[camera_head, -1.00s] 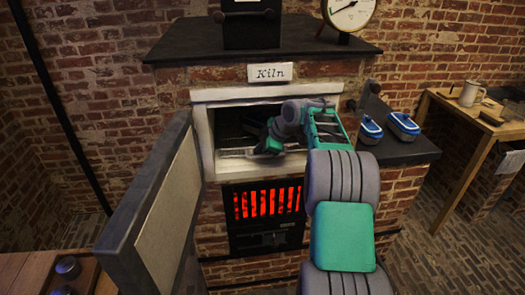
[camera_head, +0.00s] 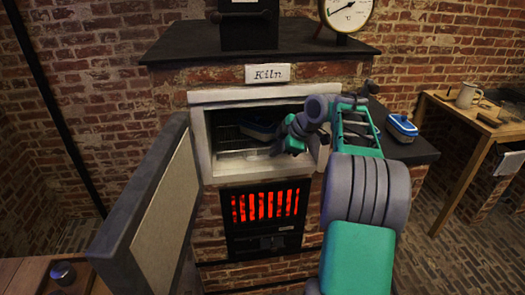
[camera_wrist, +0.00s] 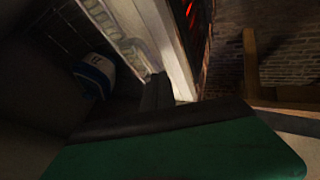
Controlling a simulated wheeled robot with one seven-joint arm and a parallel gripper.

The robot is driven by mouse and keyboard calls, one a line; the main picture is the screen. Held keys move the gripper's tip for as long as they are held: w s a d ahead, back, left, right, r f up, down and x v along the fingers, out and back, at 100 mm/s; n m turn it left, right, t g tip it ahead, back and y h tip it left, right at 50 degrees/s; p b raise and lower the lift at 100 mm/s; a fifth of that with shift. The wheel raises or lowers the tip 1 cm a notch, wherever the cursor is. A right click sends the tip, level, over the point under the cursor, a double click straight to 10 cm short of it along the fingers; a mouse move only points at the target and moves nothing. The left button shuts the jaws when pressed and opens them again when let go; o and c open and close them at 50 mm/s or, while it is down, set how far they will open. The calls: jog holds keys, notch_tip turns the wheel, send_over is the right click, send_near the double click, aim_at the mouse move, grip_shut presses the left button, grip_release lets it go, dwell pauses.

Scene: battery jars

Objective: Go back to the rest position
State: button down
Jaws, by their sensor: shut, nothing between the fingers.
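My gripper (camera_head: 293,143) is at the right side of the kiln opening, shut and empty. Its fingertips are hard to make out. A green part of it fills the lower part of the wrist view (camera_wrist: 190,148). The kiln (camera_head: 222,168) is open, its door (camera_head: 150,215) swung out to the left. Inside, a dark blue container (camera_head: 258,130) sits on the rack, left of and apart from my gripper. A blue and white container, likely the same one, shows in the wrist view (camera_wrist: 96,74).
The kiln frame and its right jamb are close around my gripper. Red bars glow in the grate (camera_head: 268,205) below. A blue and white container (camera_head: 401,127) stands on the dark side shelf (camera_head: 418,152). A wooden table (camera_head: 455,112) is at far right.

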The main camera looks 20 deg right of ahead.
jog(key=s+d, duration=0.3)
jog(key=s, duration=0.4)
jog(key=s+d+f+m+g+h, duration=0.1)
jog(key=s+f+m, duration=0.3)
jog(key=f+m, duration=0.25)
jog(key=s+d+f+m+g, duration=0.25)
jog(key=f+m, duration=0.25)
jog(key=m, duration=0.3)
jog(key=s+a+f+m+g, duration=0.25)
jog(key=s+a+m, duration=0.25)
jog(key=s, duration=0.4)
jog(key=s+a+r+h+p, duration=0.25)
jog(key=s+a, duration=0.45)
jog(key=a, duration=0.4)
jog(key=w+a+r+n+t+p, duration=0.2)
jog(key=a+r+n, duration=0.4)
jog(key=a+r, duration=0.3)
jog(key=w+a, duration=0.1)
jog(key=a, duration=0.1)
jog(key=shift+a+y+p, duration=0.35)
jog(key=shift+p, duration=0.05)
